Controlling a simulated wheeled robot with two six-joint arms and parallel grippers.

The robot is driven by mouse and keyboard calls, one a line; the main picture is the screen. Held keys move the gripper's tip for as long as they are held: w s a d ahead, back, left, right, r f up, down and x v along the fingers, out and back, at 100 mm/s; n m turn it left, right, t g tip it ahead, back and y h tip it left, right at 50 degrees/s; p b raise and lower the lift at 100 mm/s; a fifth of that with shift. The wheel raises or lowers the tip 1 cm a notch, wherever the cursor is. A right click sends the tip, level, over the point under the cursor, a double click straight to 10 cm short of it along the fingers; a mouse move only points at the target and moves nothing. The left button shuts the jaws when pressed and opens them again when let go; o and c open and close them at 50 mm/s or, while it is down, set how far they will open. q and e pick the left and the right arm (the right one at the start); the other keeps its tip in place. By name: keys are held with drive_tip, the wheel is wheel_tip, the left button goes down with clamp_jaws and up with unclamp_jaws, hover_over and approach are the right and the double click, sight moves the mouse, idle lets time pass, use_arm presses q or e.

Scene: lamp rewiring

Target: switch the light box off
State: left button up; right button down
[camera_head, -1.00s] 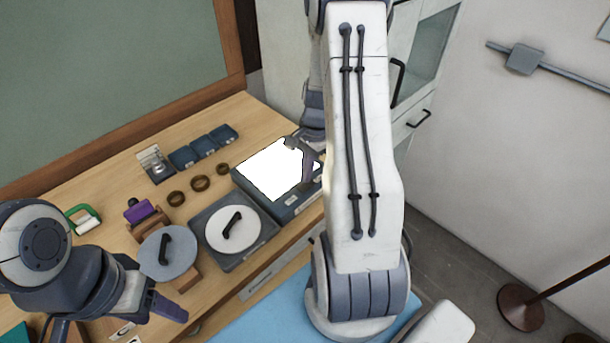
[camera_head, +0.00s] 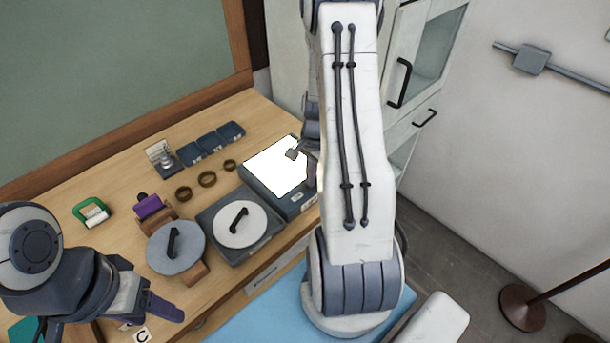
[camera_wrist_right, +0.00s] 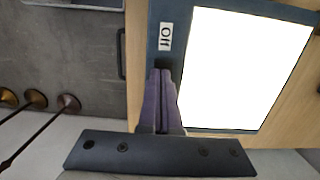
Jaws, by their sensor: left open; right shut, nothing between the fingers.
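The light box (camera_head: 262,183) is a dark blue-grey case at the back right of the bench, and its panel glows bright white. In the head view my right arm partly hides this gripper. My left gripper (camera_head: 165,306) is open and empty at the front left.
A round white lid with a black handle (camera_head: 240,226) sits on a dark tray beside the light box. A grey disc with a handle (camera_head: 175,248), several brown rings (camera_head: 207,179) and blue boxes (camera_head: 212,141) are further left. A white cabinet (camera_head: 410,60) stands behind.

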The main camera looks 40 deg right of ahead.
drive_tip(key=shift+s+d+f, duration=0.1)
drive_tip(key=shift+d+f, duration=0.1)
drive_tip(key=shift+d, duration=0.45)
drive_tip(key=shift+d+f, duration=0.1)
drive_tip(key=shift+d, duration=0.25)
drive_tip(key=shift+a, duration=0.1)
drive_tip(key=shift+r+p, duration=0.3)
drive_tip(key=shift+p, duration=0.15)
drive_tip(key=r+p, duration=0.3)
drive_tip(key=r, duration=0.1)
drive_tip(key=shift+d+p, duration=0.35)
wheel_tip(320, 180, up, 10)
drive_tip(key=d+b, duration=0.2)
drive_tip(key=b, duration=0.1)
drive_tip(key=shift+f, duration=0.2)
